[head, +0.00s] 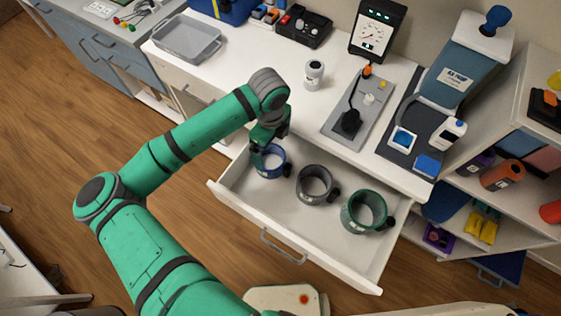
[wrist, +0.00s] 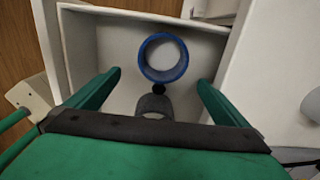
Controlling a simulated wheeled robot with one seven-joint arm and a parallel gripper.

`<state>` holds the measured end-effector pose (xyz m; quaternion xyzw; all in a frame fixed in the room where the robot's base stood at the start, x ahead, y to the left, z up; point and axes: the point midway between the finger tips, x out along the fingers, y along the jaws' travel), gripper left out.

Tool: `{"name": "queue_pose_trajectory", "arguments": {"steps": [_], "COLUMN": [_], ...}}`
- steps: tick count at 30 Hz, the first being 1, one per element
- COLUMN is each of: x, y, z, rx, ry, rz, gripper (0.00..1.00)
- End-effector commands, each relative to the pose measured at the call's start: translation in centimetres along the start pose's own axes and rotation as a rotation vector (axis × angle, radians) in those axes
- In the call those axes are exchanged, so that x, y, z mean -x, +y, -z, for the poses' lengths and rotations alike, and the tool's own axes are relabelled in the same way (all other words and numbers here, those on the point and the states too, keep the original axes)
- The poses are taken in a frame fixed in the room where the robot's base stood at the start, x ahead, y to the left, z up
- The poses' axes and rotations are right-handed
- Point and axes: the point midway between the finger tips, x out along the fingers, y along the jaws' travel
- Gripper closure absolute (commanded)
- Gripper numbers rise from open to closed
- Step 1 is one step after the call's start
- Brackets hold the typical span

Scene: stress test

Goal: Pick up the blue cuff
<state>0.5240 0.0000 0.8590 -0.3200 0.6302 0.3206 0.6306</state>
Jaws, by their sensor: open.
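The blue cuff (head: 271,174) is a short ring with a dark knob, standing in the left part of an open white drawer (head: 248,204). In the wrist view the blue cuff (wrist: 163,37) shows as an open ring near the top middle, its knob towards me. My gripper (head: 262,150) is over the left end of the drawer, at the cuff's far left side in the head view. In the wrist view my gripper (wrist: 157,88) has its two green fingers wide apart, with nothing between the tips. The cuff lies beyond the fingertips there. Whether a finger touches it I cannot tell.
A grey cuff (head: 313,184) and a green cuff (head: 363,212) stand to the right in the same drawer. The white counter (head: 282,69) overhangs the drawer's back, holding a grey tray (head: 187,38) and a gauge device (head: 376,30). Shelves (head: 515,205) stand at the right.

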Motion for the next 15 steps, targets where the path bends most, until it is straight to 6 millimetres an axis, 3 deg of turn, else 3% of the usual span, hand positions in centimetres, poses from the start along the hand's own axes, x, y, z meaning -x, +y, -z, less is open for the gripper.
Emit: {"name": "queue_pose_trajectory", "arguments": {"steps": [7, 15], "x": [-3.7, -5.2], "y": [0.1, 0.0], "z": [-0.1, -0.2], "rx": [0.004, 0.004], "ry": [0.002, 0.000], "rz": [-0.002, -0.001], "gripper": [0.00, 0.00]}}
